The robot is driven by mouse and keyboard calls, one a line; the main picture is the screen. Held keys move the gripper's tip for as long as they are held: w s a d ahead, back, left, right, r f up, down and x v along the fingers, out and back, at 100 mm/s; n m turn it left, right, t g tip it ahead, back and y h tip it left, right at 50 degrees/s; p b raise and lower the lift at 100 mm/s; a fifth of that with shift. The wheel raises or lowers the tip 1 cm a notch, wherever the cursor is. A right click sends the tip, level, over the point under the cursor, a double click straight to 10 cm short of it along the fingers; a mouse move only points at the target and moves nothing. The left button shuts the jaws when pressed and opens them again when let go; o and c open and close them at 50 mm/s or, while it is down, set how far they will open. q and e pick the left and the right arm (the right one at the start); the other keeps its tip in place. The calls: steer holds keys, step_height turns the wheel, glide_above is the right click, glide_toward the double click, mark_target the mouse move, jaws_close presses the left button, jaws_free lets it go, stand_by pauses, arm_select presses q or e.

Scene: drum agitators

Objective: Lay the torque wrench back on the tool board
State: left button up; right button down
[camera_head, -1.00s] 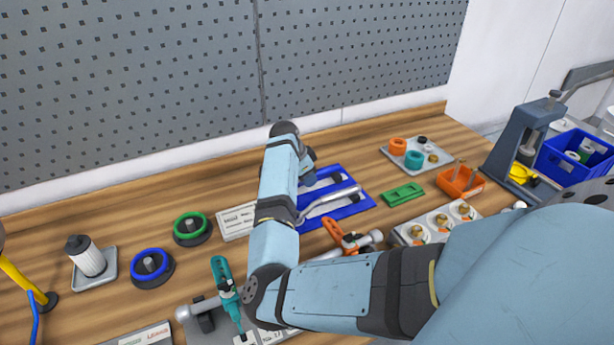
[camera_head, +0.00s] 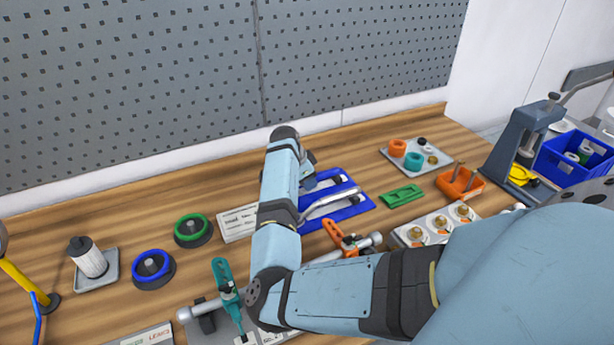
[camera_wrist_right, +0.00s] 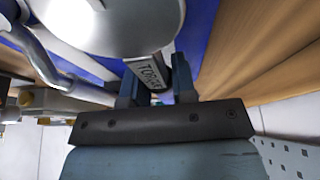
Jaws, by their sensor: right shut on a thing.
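The blue tool board (camera_head: 352,211) lies on the bench behind my right forearm, with white and dark patches on it. My right gripper (camera_wrist_right: 155,88) is shut on a narrow grey piece with lettering that begins "TORQ", which I take for the torque wrench (camera_wrist_right: 147,72). A large round silver disc (camera_wrist_right: 115,22) sits just beyond the fingers; I cannot tell whether it belongs to the wrench. In the head view the right gripper (camera_head: 309,178) is at the board's left part, mostly hidden by my wrist. Contact between wrench and board is not clear. My left gripper is not in view.
A curved silver bar (camera_head: 330,200) crosses over the board. A green piece (camera_head: 401,195), an orange holder (camera_head: 460,186) and a grey tray (camera_head: 414,162) stand to the right. Bare wood shows behind the board.

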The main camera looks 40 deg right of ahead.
steer(key=shift+f, duration=0.1)
steer(key=c, duration=0.8)
jaws_free()
steer(key=shift+c, duration=0.2)
steer(key=v, duration=1.4)
steer(key=shift+b, duration=0.35)
steer(key=shift+s, duration=0.1)
